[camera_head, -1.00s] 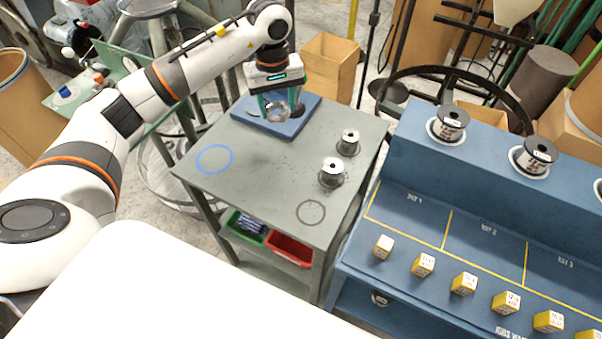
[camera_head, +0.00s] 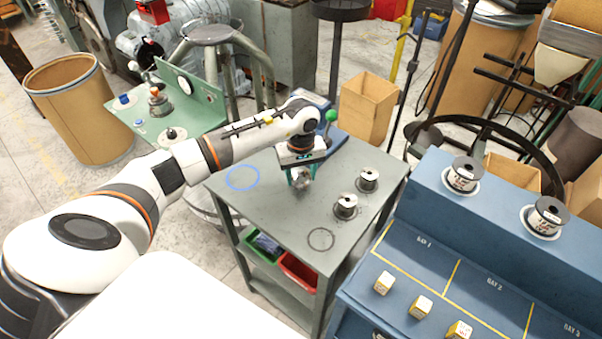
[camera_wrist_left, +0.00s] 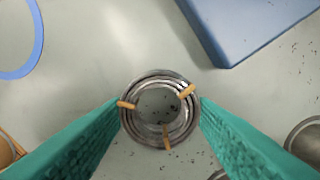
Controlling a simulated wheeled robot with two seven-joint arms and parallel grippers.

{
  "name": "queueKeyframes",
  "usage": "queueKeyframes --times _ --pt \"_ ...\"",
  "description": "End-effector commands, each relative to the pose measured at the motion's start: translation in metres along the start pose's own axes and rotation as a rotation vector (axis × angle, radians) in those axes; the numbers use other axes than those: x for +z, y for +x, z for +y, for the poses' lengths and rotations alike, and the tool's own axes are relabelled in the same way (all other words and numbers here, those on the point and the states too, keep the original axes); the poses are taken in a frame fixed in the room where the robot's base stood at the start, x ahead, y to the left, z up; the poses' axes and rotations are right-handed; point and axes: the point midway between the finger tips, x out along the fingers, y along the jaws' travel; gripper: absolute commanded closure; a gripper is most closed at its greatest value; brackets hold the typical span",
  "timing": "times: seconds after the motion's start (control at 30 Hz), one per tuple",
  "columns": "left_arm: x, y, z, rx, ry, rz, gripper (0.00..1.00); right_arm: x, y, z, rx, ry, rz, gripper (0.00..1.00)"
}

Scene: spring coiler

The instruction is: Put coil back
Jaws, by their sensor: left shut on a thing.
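My left gripper (camera_head: 300,178) is shut on a metal coil (camera_wrist_left: 136,97), a silvery ring of wire tied in several places with orange-brown bands. In the left wrist view the coil sits between the two green fingers, and speckled grey tabletop shows through its centre. In the head view the coil (camera_head: 302,184) hangs under the gripper, over the middle of the grey table (camera_head: 290,230); its exact height is hard to tell. A blue ring mark (camera_head: 242,178) and a dark ring mark (camera_head: 321,239) are on the table, both empty. My right gripper is out of view.
A blue machine base (camera_head: 345,139) is at the back, partly behind my arm. A blue bench (camera_head: 420,190) with yellow-lined bays and small boxes stands right. Green and red bins (camera_head: 298,271) sit below the tabletop.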

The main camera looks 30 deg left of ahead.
Motion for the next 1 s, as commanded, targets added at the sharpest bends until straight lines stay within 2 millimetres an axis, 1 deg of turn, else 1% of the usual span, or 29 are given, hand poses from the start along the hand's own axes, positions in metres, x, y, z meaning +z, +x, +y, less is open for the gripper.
queueKeyframes --times 0.03,0.1,0.3,0.43,0.47,0.5,0.57,0.83,0.93,1.0 --pt "-0.001 0.004 0.000 0.000 -0.001 0.001 0.81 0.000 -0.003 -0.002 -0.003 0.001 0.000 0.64" --pt "0.000 0.007 0.000 -0.002 -0.001 -0.001 0.81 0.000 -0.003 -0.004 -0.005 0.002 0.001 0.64" --pt "0.000 0.008 0.000 -0.002 0.000 -0.002 0.81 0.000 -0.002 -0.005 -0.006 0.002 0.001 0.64" --pt "0.001 0.012 0.000 -0.002 0.000 -0.002 0.81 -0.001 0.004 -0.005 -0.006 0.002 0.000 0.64" --pt "0.000 0.011 0.000 -0.001 0.000 -0.001 0.44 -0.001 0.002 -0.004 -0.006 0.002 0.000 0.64" --pt "0.000 0.010 0.000 -0.001 0.000 -0.001 0.38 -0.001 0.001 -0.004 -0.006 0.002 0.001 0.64" --pt "0.000 0.010 0.000 -0.001 0.000 -0.001 0.28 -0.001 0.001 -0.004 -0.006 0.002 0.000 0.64" --pt "0.000 0.010 0.000 -0.001 0.000 -0.001 0.27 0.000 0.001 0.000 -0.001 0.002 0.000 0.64" --pt "0.000 0.005 0.000 -0.001 0.000 0.000 0.27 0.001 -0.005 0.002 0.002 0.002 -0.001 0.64" --pt "0.001 0.000 -0.001 -0.002 0.000 -0.003 0.27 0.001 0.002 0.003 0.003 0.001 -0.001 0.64"
